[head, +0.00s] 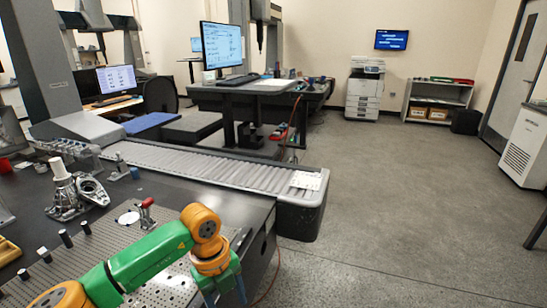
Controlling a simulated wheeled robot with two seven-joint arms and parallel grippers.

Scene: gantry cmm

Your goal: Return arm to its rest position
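An arm of mine, green with orange joints (205,224), comes in from the lower left in the head view. It reaches over the perforated metal plate on the dark table and bends down at its orange joint near the table's right edge. My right arm and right gripper are not in view. Whether anything is held cannot be seen.
The perforated plate (108,262) carries short dark posts and a red-handled clamp (146,210). Metal castings (78,190) stand behind it. A roller conveyor (215,170) borders the table's far side. Desks with monitors stand behind. Open floor (400,210) lies to the right.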

